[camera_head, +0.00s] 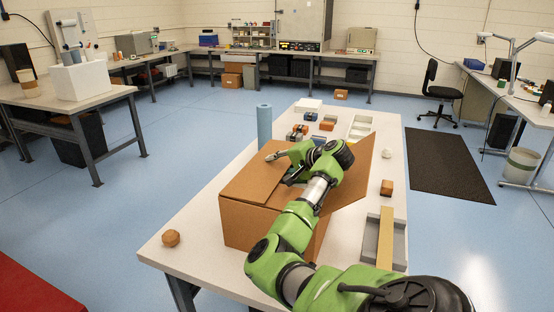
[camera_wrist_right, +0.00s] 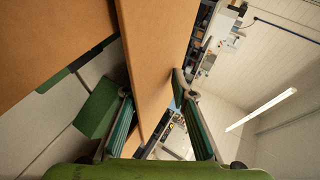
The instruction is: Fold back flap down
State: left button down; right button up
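A brown cardboard box (camera_head: 240,222) stands on the white table, under my right arm. Its left top panel (camera_head: 245,186) lies nearly flat. A flap on the right (camera_head: 361,170) sticks up and outward. My right gripper (camera_head: 281,168) is over the far side of the box, fingers spread and pointing left. In the right wrist view, the open fingers (camera_wrist_right: 151,84) stand on either side of a brown cardboard panel (camera_wrist_right: 155,45); I cannot tell whether they touch it. The arm hides much of the box top and back edge. My left gripper is not in view.
A blue cylinder (camera_head: 264,127) stands behind the box. Small parts and trays (camera_head: 361,127) lie farther back. A brown ball (camera_head: 171,238) is at the table's left front. A grey tray (camera_head: 369,240) with a tan strip (camera_head: 385,238) and a small brown block (camera_head: 387,188) are on the right.

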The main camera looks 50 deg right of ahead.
aim_at(284, 166)
jog(key=shift+w+r, duration=0.1)
jog(key=shift+w, duration=0.05)
jog(key=shift+s+p, duration=0.4)
jog(key=shift+s, duration=0.25)
jog(key=shift+s+a+r+p, duration=0.15)
jog(key=shift+s+p, duration=0.25)
jog(key=shift+s, duration=0.95)
jog(key=shift+s+a+r+p, duration=0.15)
jog(key=shift+s+p, duration=0.3)
jog(key=shift+s, duration=0.8)
jog(key=shift+s+a+r+p, duration=0.15)
jog(key=shift+s+p, duration=0.3)
jog(key=shift+s, duration=0.75)
jog(key=shift+s+a+p, duration=0.15)
jog(key=shift+s+p, duration=0.3)
jog(key=shift+s, duration=0.8)
jog(key=shift+s+a+p, duration=0.15)
jog(key=shift+s+p, duration=0.15)
jog(key=shift+s, duration=0.5)
jog(key=shift+s+a+p, duration=0.1)
jog(key=shift+s+p, duration=0.15)
jog(key=shift+s, duration=0.5)
jog(key=shift+s+a, duration=0.15)
jog(key=shift+s, duration=0.55)
